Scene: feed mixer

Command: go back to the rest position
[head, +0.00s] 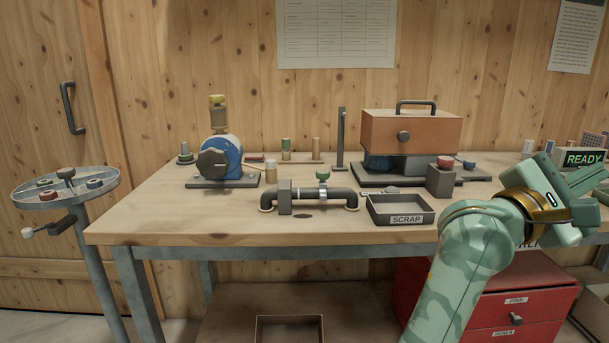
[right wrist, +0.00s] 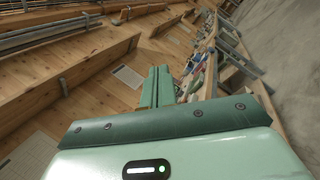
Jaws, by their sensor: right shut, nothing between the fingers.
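My right gripper (head: 592,177) is at the right edge of the head view, raised in front of the bench's right end. Its green arm comes up from below, with a bronze-coloured ring at the wrist. In the right wrist view its two green fingers (right wrist: 157,88) lie together, shut, with nothing between them. It appears apart from the things on the bench. My left gripper is not in view.
The wooden bench (head: 160,219) carries a blue pump (head: 228,152), a pipe with a valve (head: 338,198), a scrap tray (head: 383,218) and an orange-topped housing (head: 436,133). A READY sign (head: 584,158) is behind my right gripper. Red drawers (head: 534,303) stand below.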

